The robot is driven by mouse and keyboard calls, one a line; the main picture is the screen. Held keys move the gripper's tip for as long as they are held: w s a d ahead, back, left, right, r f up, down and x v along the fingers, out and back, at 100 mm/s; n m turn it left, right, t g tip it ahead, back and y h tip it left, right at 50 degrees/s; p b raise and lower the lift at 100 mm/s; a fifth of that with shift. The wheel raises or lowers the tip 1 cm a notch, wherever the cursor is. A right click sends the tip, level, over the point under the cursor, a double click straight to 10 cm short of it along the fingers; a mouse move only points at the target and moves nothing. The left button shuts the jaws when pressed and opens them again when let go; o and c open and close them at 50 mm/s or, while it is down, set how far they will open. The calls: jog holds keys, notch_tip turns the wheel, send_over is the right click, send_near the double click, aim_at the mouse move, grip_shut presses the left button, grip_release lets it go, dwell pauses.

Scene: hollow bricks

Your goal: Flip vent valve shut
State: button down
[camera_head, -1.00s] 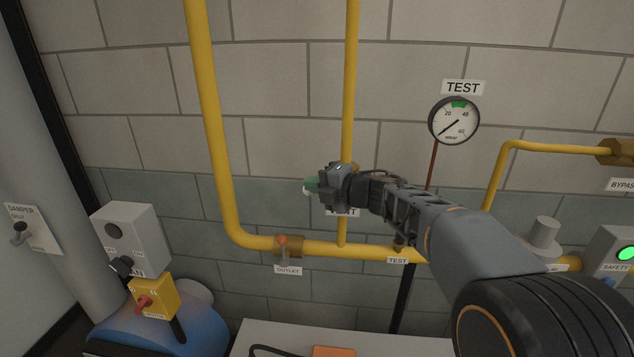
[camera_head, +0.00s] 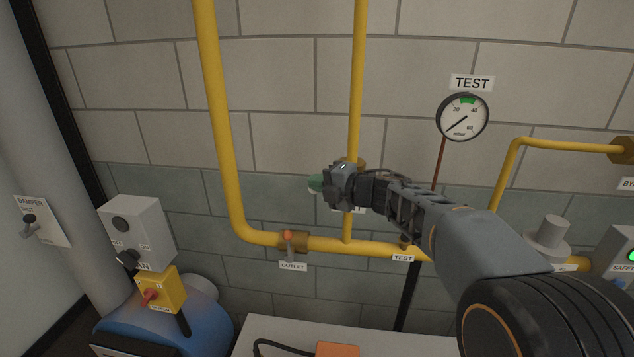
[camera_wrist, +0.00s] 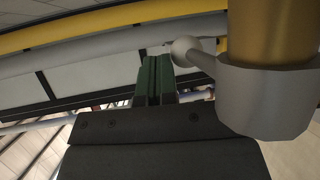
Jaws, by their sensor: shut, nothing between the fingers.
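The vent valve's brass body (camera_head: 352,163) sits on the vertical yellow pipe and is mostly hidden behind my gripper (camera_head: 315,183) in the head view. The label below it is largely covered. In the wrist view the valve shows at the right as a gold body (camera_wrist: 270,30) with a grey hub. A grey lever (camera_wrist: 187,50) with a ball end reaches left from the hub. My gripper's green fingers (camera_wrist: 155,68) are together, with nothing between them, just left of the ball. I cannot tell whether they touch it.
The outlet valve (camera_head: 292,241) with an orange-tipped handle is on the lower pipe. The test gauge (camera_head: 462,117) is on the wall at the right. A grey switch box (camera_head: 138,230) and a yellow box (camera_head: 161,290) stand at the lower left. An orange object (camera_head: 338,350) lies at the bottom.

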jog(key=s+d+r+p, duration=0.2)
jog(key=s+r, duration=0.5)
jog(key=r, duration=0.4)
jog(key=shift+d+r, duration=0.2)
jog(key=shift+d, duration=0.6)
jog(key=w+d+m+t+h, duration=0.4)
jog(key=d+m+t, duration=0.1)
jog(key=m, duration=0.1)
jog(key=s+d+f+m+h, duration=0.2)
jog(key=d+f+m+h, duration=0.6)
jog(key=d+m+h, duration=0.45)
jog(key=s+f+m+g, duration=0.6)
jog(key=s+f+m, duration=0.2)
jog(key=f, duration=0.1)
jog(key=s+a+f+m+g+y, duration=0.1)
jog(key=s+a+f+g, duration=0.1)
jog(key=s, duration=0.4)
jog(key=s+a+f+m+g+y, duration=0.1)
jog(key=s+f+m+g+y, duration=0.1)
jog(key=s+f, duration=0.3)
jog(key=shift+s+a, duration=0.4)
jog(key=shift+s, duration=0.7)
